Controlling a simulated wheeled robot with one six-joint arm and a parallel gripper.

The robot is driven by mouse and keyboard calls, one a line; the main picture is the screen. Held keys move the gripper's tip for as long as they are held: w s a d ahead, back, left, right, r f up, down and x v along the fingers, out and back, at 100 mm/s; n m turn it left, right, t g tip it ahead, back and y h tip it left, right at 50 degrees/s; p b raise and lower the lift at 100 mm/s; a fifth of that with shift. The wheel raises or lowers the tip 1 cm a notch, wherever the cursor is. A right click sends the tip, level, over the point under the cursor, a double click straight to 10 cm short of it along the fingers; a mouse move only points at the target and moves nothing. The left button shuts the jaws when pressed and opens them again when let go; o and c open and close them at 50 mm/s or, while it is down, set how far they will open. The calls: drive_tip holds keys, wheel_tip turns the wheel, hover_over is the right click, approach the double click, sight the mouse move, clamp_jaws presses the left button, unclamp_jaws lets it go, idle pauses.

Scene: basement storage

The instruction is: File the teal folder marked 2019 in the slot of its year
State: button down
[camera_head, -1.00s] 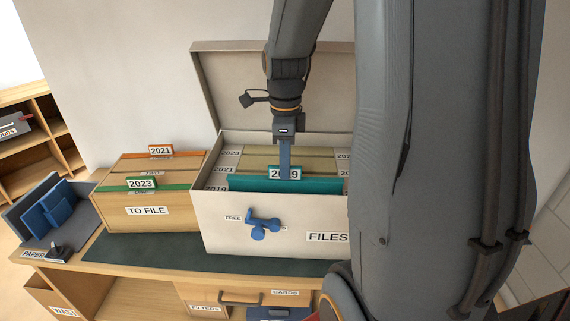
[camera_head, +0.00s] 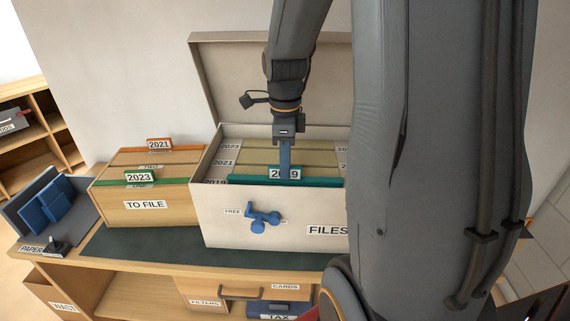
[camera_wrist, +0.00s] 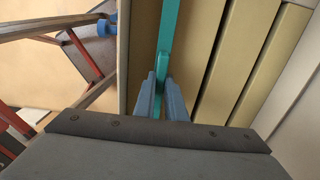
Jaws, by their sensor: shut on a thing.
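The teal folder (camera_head: 243,180) with the 2019 tab stands upright in the front part of the open FILES box (camera_head: 240,222). Only its top edge and tab show in the head view; the box's front wall hides the rest. My gripper (camera_head: 285,175) is shut on the folder at its tab. In the wrist view the gripper fingers (camera_wrist: 162,98) pinch the teal edge (camera_wrist: 165,40). The 2019 label (camera_head: 215,182) on the box's left side is at the folder's left end. Labels 2021 (camera_head: 222,162) and 2023 (camera_head: 229,147) lie farther back.
The TO FILE box (camera_head: 147,205) stands left, holding an orange 2021 folder (camera_head: 159,144) and a green 2023 folder (camera_head: 140,178). A blue latch-like piece (camera_head: 263,218) is on the FILES box front. The raised lid (camera_head: 235,85) stands behind my arm. My arm hides the box's right end.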

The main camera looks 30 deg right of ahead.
drive_tip(key=shift+f+b, duration=0.4)
drive_tip(key=shift+f, duration=0.55)
drive_tip(key=c, duration=1.7)
unclamp_jaws()
drive_tip(key=shift+c, duration=0.2)
drive_tip(key=shift+r, duration=0.1)
drive_tip(key=shift+r+b, duration=0.6)
drive_tip(key=shift+r, duration=3.25)
